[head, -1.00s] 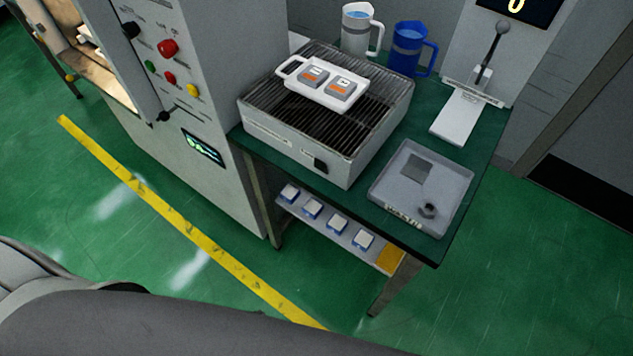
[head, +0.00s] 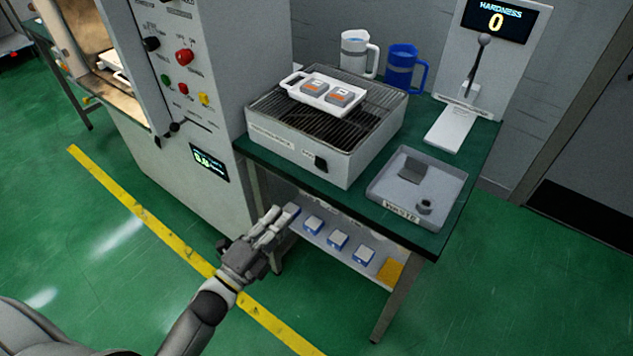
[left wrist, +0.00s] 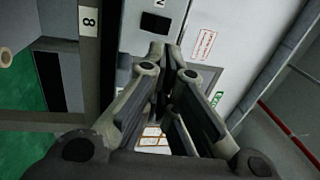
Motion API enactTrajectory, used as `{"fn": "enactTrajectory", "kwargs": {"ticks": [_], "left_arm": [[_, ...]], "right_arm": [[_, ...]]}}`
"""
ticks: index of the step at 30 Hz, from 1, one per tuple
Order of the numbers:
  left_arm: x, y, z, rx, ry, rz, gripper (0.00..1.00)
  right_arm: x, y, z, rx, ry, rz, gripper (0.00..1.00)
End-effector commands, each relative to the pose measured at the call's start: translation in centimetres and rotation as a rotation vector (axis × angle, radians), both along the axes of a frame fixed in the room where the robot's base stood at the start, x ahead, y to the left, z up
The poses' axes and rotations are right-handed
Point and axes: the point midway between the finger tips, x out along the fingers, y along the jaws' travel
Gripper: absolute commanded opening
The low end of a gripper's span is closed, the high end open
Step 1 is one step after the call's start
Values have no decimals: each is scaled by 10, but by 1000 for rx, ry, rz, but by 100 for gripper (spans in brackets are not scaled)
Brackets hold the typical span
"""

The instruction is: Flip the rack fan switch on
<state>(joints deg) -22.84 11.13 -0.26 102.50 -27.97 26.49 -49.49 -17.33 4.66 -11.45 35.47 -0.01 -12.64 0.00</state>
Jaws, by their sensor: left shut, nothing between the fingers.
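The rack fan switch (head: 321,164) is a small black rocker on the front face of the grey cooling rack box (head: 285,150), near its right end. A black switch (left wrist: 155,22) on a light panel shows in the left wrist view, just beyond the fingertips. My left gripper (head: 283,213) is shut and empty. In the head view it appears below and left of the switch, in front of the table's lower shelf, apart from the rack. It also fills the middle of the left wrist view (left wrist: 163,55). I cannot tell whether the switch is on or off. My right gripper is not in view.
On the rack lies a white tray (head: 322,105) with two grey-and-orange blocks. A waste tray (head: 440,205) stands on the green table (head: 375,212) to the right. A hardness tester (head: 480,90) and two jugs stand behind. The machine cabinet (head: 225,130) is close on the left.

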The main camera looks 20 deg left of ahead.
Motion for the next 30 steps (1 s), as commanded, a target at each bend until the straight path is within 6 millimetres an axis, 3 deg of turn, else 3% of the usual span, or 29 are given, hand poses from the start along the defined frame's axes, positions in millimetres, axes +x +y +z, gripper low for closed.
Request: {"fn": "enactTrajectory", "kwargs": {"ticks": [4, 17, 30], "left_arm": [[-1, -2, 12, 29, -42, -9, 0], [4, -4, 15, 27, -42, -9, 0], [68, -28, 32, 26, -43, -9, 0]], "right_arm": [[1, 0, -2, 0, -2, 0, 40], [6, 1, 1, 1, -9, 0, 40], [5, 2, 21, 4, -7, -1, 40]]}}
